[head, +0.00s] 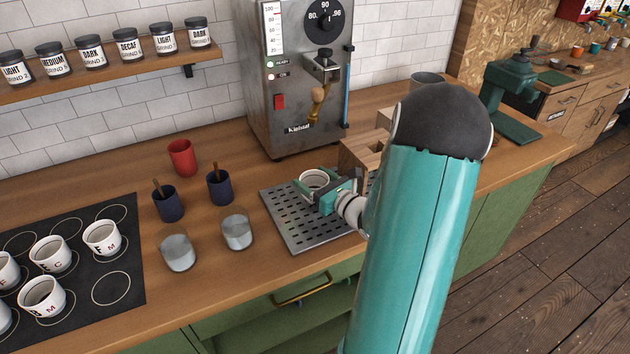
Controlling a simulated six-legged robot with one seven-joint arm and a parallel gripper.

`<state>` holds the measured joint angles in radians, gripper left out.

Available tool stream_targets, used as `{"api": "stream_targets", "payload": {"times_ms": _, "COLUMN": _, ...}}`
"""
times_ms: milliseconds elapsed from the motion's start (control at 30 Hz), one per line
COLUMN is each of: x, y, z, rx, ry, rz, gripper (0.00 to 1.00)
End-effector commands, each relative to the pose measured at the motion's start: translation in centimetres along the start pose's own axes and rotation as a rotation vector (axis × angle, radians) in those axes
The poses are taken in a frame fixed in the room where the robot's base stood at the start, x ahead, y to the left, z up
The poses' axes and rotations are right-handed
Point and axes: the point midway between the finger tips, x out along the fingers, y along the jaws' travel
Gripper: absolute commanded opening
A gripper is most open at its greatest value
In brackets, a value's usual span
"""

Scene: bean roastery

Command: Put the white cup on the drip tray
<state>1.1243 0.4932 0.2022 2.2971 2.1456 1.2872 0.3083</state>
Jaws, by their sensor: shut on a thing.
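The white cup (313,180) is over the drip tray (288,222) in the head view, near the tray's back part. My gripper (322,190) is shut on the cup from the right and front. The cup looks upright, with its round rim showing. The gripper hides its lower part, so I cannot tell whether its base touches the tray. The drip tray is a grey metal plate with dark slots. My arm hides its right part.
The espresso machine (298,85) stands behind the tray. A wooden box (360,153) is close behind my gripper. Two clear glasses (237,230), two blue cups (168,203) and a red cup (182,158) stand left. Several lettered white cups sit on the black mat (112,287).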

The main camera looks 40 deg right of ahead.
Motion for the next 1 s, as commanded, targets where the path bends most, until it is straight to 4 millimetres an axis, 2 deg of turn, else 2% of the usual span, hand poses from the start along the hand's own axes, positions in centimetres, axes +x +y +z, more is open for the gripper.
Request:
{"api": "stream_targets", "payload": {"times_ms": 33, "x": -0.1, "y": 0.2, "z": -0.9, "rx": 0.006, "ry": 0.0, "rz": 0.0, "gripper": 0.42}}
{"api": "stream_targets", "payload": {"times_ms": 133, "x": -0.2, "y": 0.3, "z": -1.6, "rx": 0.002, "ry": -0.001, "rz": -0.002, "gripper": 0.42}}
{"api": "stream_targets", "payload": {"times_ms": 500, "x": -0.3, "y": 0.4, "z": -2.0, "rx": 0.001, "ry": -0.001, "rz": -0.004, "gripper": 0.42}}
{"api": "stream_targets", "payload": {"times_ms": 533, "x": -0.3, "y": 0.4, "z": -2.1, "rx": 0.001, "ry": -0.001, "rz": -0.004, "gripper": 0.72}}
{"api": "stream_targets", "payload": {"times_ms": 633, "x": -0.2, "y": 0.4, "z": -2.0, "rx": 0.0, "ry": -0.001, "rz": -0.003, "gripper": 0.92}}
{"api": "stream_targets", "payload": {"times_ms": 1000, "x": -0.1, "y": 0.2, "z": -1.6, "rx": -0.001, "ry": -0.002, "rz": -0.003, "gripper": 0.92}}
